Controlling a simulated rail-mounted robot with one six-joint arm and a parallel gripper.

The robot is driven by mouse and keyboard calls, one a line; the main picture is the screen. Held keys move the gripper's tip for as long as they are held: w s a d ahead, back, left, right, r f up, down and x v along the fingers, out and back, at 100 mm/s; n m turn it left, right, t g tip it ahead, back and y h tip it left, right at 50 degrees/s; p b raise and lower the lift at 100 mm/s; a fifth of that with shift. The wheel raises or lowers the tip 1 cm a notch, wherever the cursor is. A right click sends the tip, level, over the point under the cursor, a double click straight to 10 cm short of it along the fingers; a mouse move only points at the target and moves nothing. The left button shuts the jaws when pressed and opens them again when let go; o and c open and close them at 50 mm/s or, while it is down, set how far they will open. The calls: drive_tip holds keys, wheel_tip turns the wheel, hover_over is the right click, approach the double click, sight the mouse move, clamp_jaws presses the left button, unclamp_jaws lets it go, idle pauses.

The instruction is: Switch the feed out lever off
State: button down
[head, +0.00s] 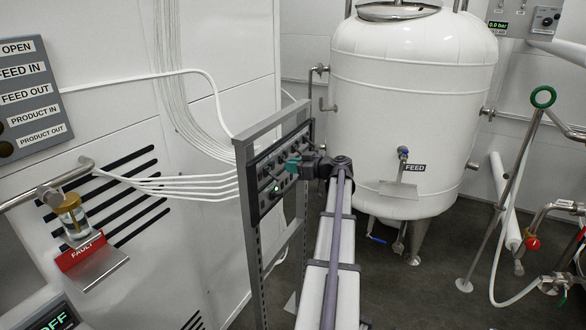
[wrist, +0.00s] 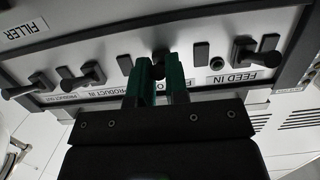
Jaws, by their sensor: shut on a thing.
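In the head view my gripper (head: 292,164) is at the face of a grey-framed lever panel (head: 242,160). My gripper's green fingers (wrist: 160,76) are closed around a dark lever (wrist: 160,56), the one between the FEED IN lever (wrist: 258,50) and the lever above the PRODUCT IN label (wrist: 82,77). Its position in the row fits feed out, but its own label is mostly hidden behind the gripper. I cannot tell which way this lever is set.
A large white tank marked FEED (head: 410,80) stands behind the panel on the right. A wall sign (head: 28,95) lists OPEN, FEED IN, FEED OUT, PRODUCT IN and PRODUCT OUT. White cables (head: 190,184) enter the panel from the left. A red FAULT tag (head: 80,252) is at lower left.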

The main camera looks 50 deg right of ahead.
drive_tip(key=c, duration=1.1)
unclamp_jaws()
drive_tip(key=p+v, duration=0.2)
drive_tip(key=v, duration=0.8)
drive_tip(key=shift+s+d, duration=0.1)
drive_tip(key=shift+s, duration=0.3)
